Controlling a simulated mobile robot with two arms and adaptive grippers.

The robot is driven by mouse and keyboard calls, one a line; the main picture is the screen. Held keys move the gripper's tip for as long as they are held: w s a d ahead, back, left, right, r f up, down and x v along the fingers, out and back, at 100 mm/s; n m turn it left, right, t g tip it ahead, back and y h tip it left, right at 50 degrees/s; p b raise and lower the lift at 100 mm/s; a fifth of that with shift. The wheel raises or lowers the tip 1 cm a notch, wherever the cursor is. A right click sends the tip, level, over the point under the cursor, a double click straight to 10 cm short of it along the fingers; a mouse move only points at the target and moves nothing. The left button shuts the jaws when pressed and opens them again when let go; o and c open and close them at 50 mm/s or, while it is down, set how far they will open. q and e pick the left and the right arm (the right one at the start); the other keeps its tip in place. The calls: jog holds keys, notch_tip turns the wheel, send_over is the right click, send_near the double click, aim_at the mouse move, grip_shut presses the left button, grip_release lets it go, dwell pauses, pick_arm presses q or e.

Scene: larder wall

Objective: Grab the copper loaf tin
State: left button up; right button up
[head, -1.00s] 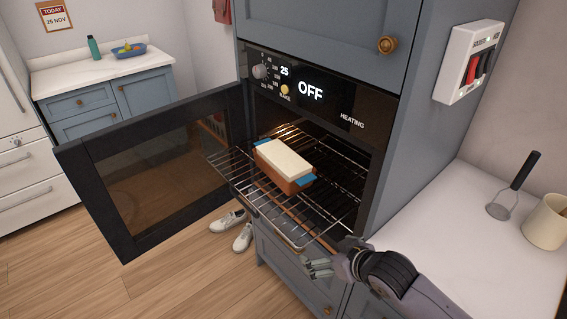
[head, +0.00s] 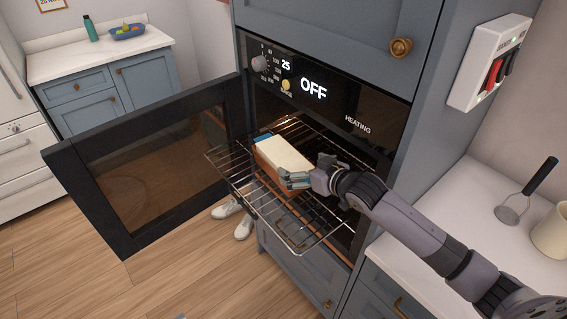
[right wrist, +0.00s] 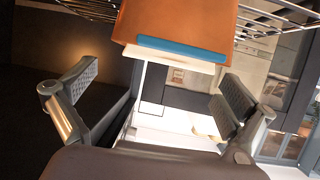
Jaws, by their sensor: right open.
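The copper loaf tin (head: 268,167) sits on the pulled-out wire oven rack (head: 240,184). It has orange-copper walls, a cream top and blue end handles. My right gripper (head: 292,180) is at the tin's near right end and hides that end in the head view. In the right wrist view the tin (right wrist: 178,24) shows at the top with its blue handle (right wrist: 176,50) towards me. The open fingers (right wrist: 155,95) stand wide on either side, apart from the handle. My left gripper is out of view.
The oven door (head: 150,170) stands open to the left. The oven panel (head: 312,86) reads OFF. A worktop at right holds a masher (head: 525,192) and a cream mug (head: 552,228). Pale shoes (head: 243,228) lie on the floor below the rack.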

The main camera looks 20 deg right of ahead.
jog(key=shift+w+a+f, duration=0.15)
jog(key=shift+w, duration=0.35)
jog(key=shift+w+a, duration=0.1)
jog(key=shift+w, duration=0.05)
jog(key=shift+w+a+f+p, duration=0.1)
jog(key=shift+w+a+p, duration=0.1)
jog(key=shift+w+p, duration=0.25)
jog(key=p+x, duration=0.1)
jog(key=x, duration=0.2)
jog(key=shift+w+a+f, duration=0.1)
jog(key=shift+w+a, duration=0.1)
jog(key=shift+w+a+f, duration=0.1)
jog(key=shift+w+f, duration=0.1)
jog(key=shift+w, duration=0.15)
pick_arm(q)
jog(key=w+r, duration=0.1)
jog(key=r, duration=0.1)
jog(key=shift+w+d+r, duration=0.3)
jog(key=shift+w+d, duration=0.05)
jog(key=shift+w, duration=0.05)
pick_arm(e)
jog(key=shift+c, duration=0.4)
jog(key=c, duration=1.5)
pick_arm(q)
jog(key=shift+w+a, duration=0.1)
pick_arm(e)
jog(key=shift+r, duration=0.1)
